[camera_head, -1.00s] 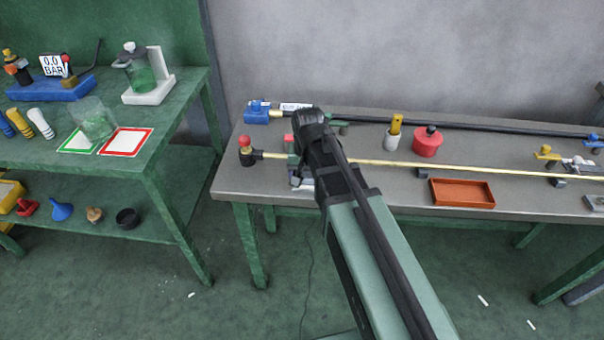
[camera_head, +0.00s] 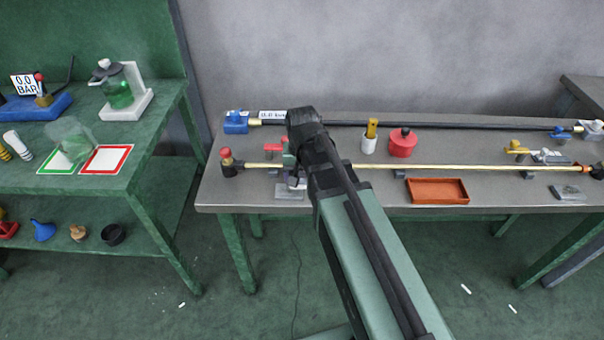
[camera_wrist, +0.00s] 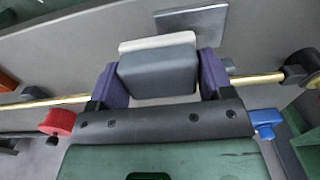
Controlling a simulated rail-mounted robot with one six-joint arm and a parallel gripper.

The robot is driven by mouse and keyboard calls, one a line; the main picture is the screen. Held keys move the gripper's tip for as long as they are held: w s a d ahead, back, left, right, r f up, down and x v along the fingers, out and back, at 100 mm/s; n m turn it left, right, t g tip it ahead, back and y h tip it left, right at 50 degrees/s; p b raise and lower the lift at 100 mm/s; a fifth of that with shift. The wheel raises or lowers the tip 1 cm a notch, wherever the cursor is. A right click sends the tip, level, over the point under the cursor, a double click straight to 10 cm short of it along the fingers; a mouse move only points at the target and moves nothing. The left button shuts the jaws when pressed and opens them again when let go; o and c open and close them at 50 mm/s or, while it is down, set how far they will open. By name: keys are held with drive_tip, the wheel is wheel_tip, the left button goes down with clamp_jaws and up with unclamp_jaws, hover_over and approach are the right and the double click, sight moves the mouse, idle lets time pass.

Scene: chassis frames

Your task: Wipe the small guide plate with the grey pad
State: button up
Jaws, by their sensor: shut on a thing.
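My gripper (camera_wrist: 160,72) is shut on the grey pad (camera_wrist: 158,76), a dark grey block with a pale layer along its far edge, between two purple fingers. A small flat grey plate (camera_wrist: 192,24) lies on the bench just beyond the pad in the wrist view. The pad's outline overlaps or nearly meets the plate's near edge there; I cannot tell if they touch. In the head view the plate (camera_head: 288,193) shows at the bench's front left, below my gripper (camera_head: 296,180). The pad is mostly hidden there by my wrist.
A brass rod (camera_head: 380,167) runs along the bench beneath my gripper, with a red-topped black fitting (camera_head: 229,165) at its left end. An orange tray (camera_head: 437,203), a red pot (camera_head: 403,144) and another grey plate (camera_head: 567,192) stand to the right.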

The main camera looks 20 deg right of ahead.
drive_tip(key=shift+r+p, duration=0.85)
drive_tip(key=shift+r, duration=0.5)
wheel_tip(320, 180, up, 3)
drive_tip(key=p, duration=0.3)
drive_tip(key=shift+r, duration=0.15)
drive_tip(key=shift+f, duration=0.2)
drive_tip(key=shift+w, duration=0.1)
